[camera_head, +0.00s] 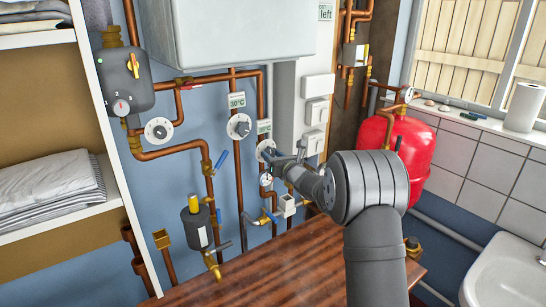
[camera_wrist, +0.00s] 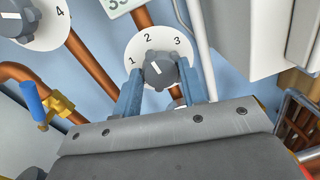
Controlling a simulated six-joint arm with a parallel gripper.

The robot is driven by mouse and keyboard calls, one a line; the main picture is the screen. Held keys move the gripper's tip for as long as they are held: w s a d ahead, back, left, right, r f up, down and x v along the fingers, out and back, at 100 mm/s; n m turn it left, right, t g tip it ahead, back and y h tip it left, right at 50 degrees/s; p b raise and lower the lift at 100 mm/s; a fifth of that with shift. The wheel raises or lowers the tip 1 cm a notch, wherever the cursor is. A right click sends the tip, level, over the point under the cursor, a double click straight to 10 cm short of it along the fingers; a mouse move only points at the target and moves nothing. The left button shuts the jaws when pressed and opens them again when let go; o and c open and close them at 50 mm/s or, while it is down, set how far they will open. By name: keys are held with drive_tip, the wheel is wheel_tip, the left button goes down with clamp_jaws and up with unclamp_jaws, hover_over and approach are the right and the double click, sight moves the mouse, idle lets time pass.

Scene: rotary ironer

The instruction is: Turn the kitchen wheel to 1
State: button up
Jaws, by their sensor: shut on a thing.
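A small dark grey wheel (camera_wrist: 158,68) on a round white dial with the numbers 1, 2 and 3 sits between the two fingers of my gripper in the wrist view. My gripper (camera_head: 276,156) is shut on this wheel. The white mark on the wheel leans to the upper left, roughly towards 1 or 2; exactly where it points I cannot tell. In the head view the dial (camera_head: 266,148) is the rightmost of three on the copper pipes, partly hidden by my gripper. I cannot read a kitchen name on it.
Two other dials (camera_head: 238,126) (camera_head: 159,130) are to the left. A gauge (camera_head: 267,180) and blue-handled valves are close below. A white box (camera_head: 315,112) stands right of the dial, and a red tank (camera_head: 408,150) is further right. The wooden top (camera_head: 270,268) is clear.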

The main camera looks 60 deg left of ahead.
drive_tip(key=n, duration=1)
drive_tip(key=shift+f+n+g+y, duration=0.1)
drive_tip(key=shift+n+g+y, duration=0.2)
drive_tip(key=shift+y, duration=0.1)
idle(0.3)
drive_tip(key=o, duration=1)
drive_tip(key=shift+c, duration=0.2)
drive_tip(key=d+f, duration=0.1)
drive_tip(key=d, duration=1.6)
drive_tip(key=shift+s+d+f, duration=0.2)
drive_tip(key=shift+s+f, duration=0.05)
drive_tip(key=shift+s, duration=0.15)
drive_tip(key=shift+a, duration=0.1)
